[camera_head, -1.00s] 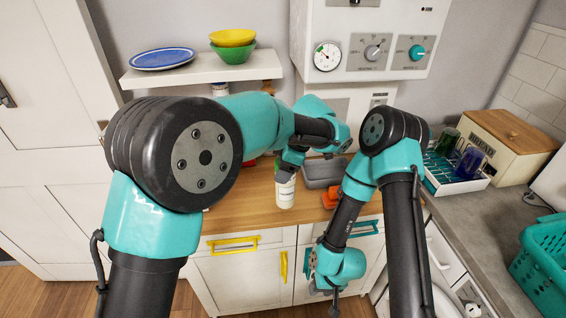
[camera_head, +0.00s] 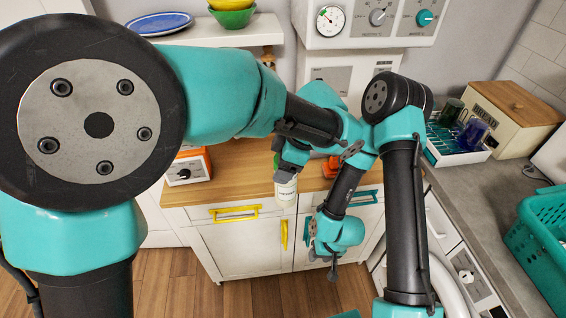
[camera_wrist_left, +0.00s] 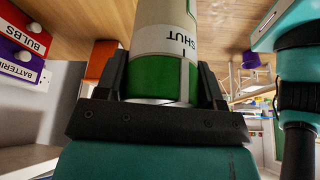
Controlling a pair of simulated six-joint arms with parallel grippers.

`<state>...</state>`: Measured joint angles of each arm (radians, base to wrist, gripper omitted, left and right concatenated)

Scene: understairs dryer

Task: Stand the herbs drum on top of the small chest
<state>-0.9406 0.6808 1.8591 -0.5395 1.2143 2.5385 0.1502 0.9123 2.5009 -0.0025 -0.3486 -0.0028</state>
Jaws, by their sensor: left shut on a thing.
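My left gripper (camera_head: 286,168) is shut on a pale cylinder with a green band, which I take for the herbs drum (camera_head: 286,191). Red "BULBS" (camera_wrist_left: 22,32) and purple "BATTERIES" (camera_wrist_left: 18,60) drawer fronts show at left there, perhaps the small chest, which I cannot make out in the head view. My right gripper (camera_head: 333,274) hangs before the cabinets, its jaws unclear.
An orange-and-white box with a dark knob (camera_head: 187,170) stands on the counter (camera_head: 235,180), left of the drum. A shelf (camera_head: 215,38) with bowls is above. A dish rack (camera_head: 458,155), bread box (camera_head: 510,115) and teal basket (camera_head: 545,240) are at right. My left arm hides much of the counter.

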